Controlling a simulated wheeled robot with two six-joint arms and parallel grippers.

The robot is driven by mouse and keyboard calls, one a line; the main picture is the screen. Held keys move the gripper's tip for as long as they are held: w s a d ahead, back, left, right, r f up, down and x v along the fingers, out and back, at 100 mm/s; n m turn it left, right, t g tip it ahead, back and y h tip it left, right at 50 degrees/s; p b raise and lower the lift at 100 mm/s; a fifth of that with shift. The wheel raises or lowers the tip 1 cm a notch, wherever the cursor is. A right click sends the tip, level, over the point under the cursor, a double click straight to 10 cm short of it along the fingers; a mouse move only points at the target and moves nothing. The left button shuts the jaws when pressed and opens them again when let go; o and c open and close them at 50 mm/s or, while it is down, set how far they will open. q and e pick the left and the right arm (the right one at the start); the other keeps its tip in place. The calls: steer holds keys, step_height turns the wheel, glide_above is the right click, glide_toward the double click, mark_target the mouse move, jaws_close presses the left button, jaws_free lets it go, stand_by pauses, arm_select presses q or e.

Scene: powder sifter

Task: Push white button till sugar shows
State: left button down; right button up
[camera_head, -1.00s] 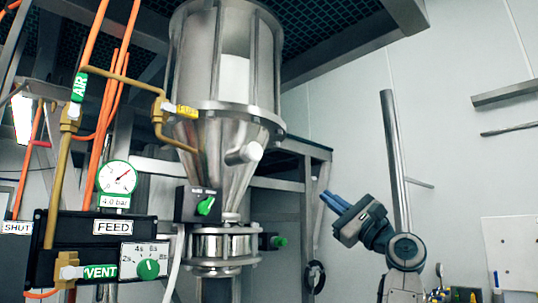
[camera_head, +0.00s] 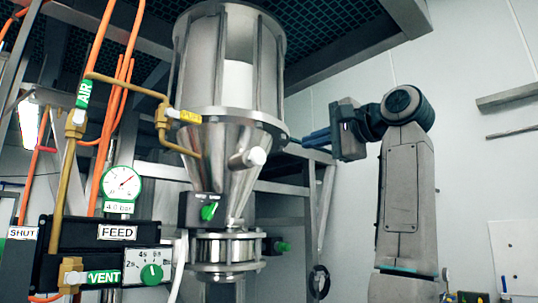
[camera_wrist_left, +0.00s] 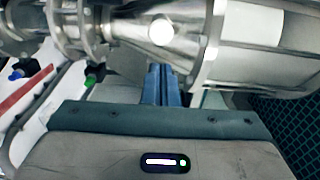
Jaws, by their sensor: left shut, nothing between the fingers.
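The white button (camera_head: 257,157) is the round white end of a short metal cylinder on the side of the steel cone (camera_head: 215,150). It also shows in the left wrist view (camera_wrist_left: 161,32), just beyond my fingertips. My left gripper (camera_head: 306,139) has its blue fingers shut with nothing between them. In the head view they point left at the cone, right of the button and slightly higher. In the left wrist view the fingertips (camera_wrist_left: 162,70) look apart from the button. A ringed glass section (camera_head: 226,250) sits below the cone; I cannot make out sugar in it. My right gripper is not in view.
A FEED panel (camera_head: 117,232) with a green dial (camera_head: 151,274), a pressure gauge (camera_head: 122,183) and brass and orange pipes stand on the left. A green-knobbed box (camera_head: 203,210) sits below the cone's left side. Steel frame bars run behind.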

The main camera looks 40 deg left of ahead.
arm_select(q)
steer(key=shift+a, duration=0.1)
steer(key=p, duration=0.5)
glide_toward(260, 156)
steer(key=a, duration=0.6)
steer(key=shift+w+r, duration=0.15)
steer(key=shift+w, duration=0.1)
steer(key=shift+a+p, duration=0.4)
